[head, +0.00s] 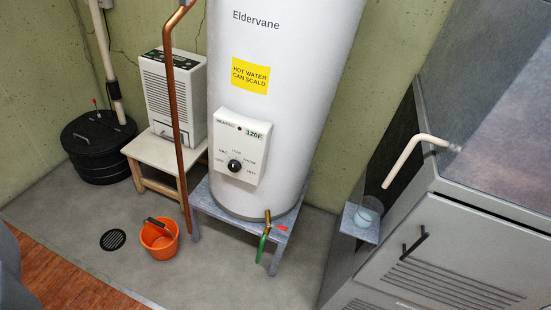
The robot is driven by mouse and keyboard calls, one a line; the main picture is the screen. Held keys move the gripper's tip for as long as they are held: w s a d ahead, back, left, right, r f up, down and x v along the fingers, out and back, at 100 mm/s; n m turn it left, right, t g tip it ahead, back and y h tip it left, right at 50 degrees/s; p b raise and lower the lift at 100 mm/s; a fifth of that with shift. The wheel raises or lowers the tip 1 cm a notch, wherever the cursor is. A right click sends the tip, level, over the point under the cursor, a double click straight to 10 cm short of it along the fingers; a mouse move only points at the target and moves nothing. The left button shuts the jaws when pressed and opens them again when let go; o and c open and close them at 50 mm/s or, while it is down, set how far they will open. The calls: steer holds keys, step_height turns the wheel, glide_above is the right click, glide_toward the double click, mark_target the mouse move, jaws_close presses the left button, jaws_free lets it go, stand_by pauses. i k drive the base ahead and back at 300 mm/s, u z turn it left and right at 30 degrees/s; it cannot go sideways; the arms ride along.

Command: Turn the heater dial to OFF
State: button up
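The heater is a tall white cylinder (275,60) marked "Eldervane", standing on a grey metal stand (205,203). A white control box (251,137) is fixed to its front. The black round dial (234,166) sits low on this box, with small labels in an arc around it. The label at its left seems to read OFF, with VAC above it; HOT seems to be at the right. The dial's pointer is too small to read. A small display (255,134) shows 120F, beside a red light marked HEATING. My gripper does not show in this view.
A copper pipe (175,100) runs down left of the heater. A dehumidifier (172,92) stands on a small table (146,153). An orange bucket (160,239) and floor drain (113,240) are in front. A grey cabinet (455,250) stands right.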

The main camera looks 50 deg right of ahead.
mark_target(234, 166)
steer(key=z, duration=0.65)
steer(key=i, duration=1)
steer(key=z, duration=0.6)
steer(key=k, duration=0.75)
steer(key=z, duration=0.2)
steer(key=i, duration=0.8)
steer(key=u, duration=0.05)
